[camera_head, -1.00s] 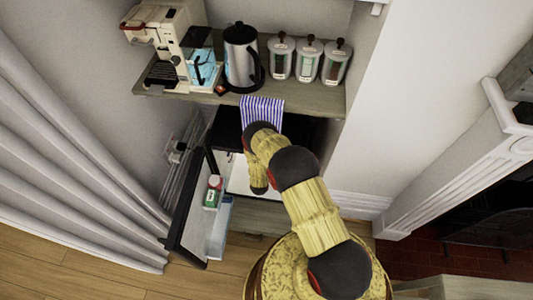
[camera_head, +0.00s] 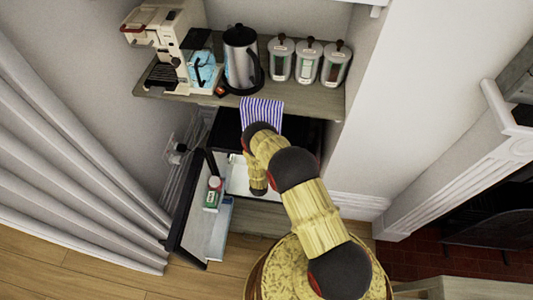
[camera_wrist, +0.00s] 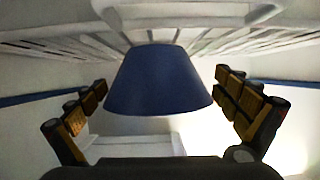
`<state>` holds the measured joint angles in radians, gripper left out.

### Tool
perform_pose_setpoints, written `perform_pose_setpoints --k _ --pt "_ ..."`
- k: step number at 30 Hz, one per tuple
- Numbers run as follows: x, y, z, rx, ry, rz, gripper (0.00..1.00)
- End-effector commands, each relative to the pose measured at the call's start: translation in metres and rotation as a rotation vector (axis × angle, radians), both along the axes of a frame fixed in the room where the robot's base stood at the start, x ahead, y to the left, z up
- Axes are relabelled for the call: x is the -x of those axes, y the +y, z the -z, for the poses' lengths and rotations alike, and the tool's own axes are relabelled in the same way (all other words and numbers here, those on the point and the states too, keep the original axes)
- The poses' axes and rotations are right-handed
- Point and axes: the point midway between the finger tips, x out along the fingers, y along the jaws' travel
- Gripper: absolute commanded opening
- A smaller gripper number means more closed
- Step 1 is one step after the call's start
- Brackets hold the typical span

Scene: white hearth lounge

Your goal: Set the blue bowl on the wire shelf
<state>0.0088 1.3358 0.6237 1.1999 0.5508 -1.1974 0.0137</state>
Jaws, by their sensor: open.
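The blue bowl (camera_wrist: 158,82) shows in the middle of the wrist view, just beyond and between the fingers. It is right up against the white wire shelf (camera_wrist: 215,42), whose slats run across the top of the picture. My gripper (camera_wrist: 160,105) is open, with one finger on each side of the bowl and a visible gap to it on both sides. In the head view my arm reaches into the open fridge (camera_head: 238,175); the bowl and the fingers are hidden there.
The fridge door (camera_head: 193,215) stands open at the left, with a bottle (camera_head: 213,192) in its rack. A striped towel (camera_head: 262,113) hangs above the fridge opening. The counter (camera_head: 290,98) above carries a coffee machine (camera_head: 180,45), a kettle (camera_head: 241,58) and several canisters (camera_head: 308,62).

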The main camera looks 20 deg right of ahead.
Motion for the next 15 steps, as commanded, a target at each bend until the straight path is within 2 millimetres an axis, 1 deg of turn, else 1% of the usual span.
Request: perform_pose_setpoints --k 3,9,15 --pt "0.017 0.011 -0.009 0.0 0.007 -0.005 1.0" --pt "0.041 0.027 -0.022 0.001 0.004 -0.003 1.0" --pt "0.055 0.034 -0.026 0.0 0.005 -0.001 1.0"
